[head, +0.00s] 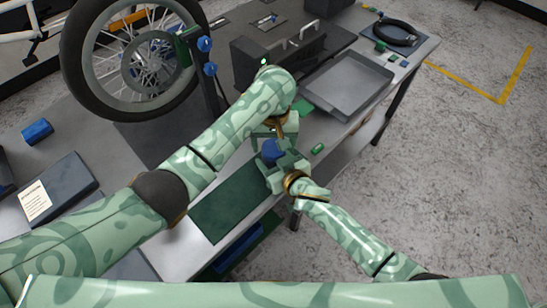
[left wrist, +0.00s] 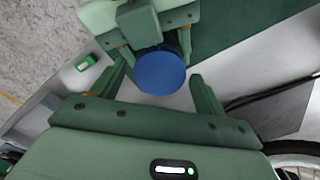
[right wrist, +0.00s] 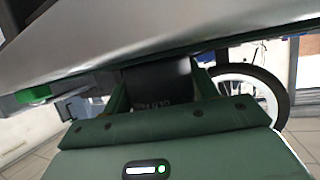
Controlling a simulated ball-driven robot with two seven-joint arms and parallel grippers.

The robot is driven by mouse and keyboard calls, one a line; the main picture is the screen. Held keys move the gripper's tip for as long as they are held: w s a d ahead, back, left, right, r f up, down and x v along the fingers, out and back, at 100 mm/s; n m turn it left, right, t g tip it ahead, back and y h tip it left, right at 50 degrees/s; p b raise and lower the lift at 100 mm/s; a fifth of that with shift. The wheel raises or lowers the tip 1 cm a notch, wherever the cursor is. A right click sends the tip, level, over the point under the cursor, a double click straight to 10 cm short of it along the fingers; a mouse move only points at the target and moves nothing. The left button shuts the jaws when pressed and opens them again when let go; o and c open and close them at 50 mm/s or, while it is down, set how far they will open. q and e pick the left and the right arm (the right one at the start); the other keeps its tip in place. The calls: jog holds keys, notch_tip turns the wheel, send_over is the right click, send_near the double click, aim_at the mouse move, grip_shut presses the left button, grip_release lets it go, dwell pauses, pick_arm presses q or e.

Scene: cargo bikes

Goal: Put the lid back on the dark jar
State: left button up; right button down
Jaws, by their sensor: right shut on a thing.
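The dark jar (right wrist: 158,88) is between the fingers of my right gripper (right wrist: 160,78); pale lettering shows on its side. My right gripper (head: 284,172) is shut on it at the bench's front edge. A round blue lid (left wrist: 160,72) faces the left wrist camera at the jar's end, and it also shows in the head view (head: 271,151). It looks to be on the jar, but I cannot tell how firmly it sits. My left gripper (left wrist: 160,78) is open, with one finger on each side of the lid and small gaps between.
A grey tray (head: 346,84), a dark toolbox (head: 275,50) and a green item (head: 318,149) are on the bench. A green mat (head: 232,204) lies in front. A bike wheel (head: 140,55) stands behind my left arm. A blue cylinder (head: 37,132) is at far left.

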pick_arm(q)
jog(key=c, duration=1)
jog(key=shift+o, duration=0.2)
jog(key=m, duration=0.3)
jog(key=o, duration=1.1)
jog(key=shift+r, duration=2.3)
jog(key=shift+c, duration=0.5)
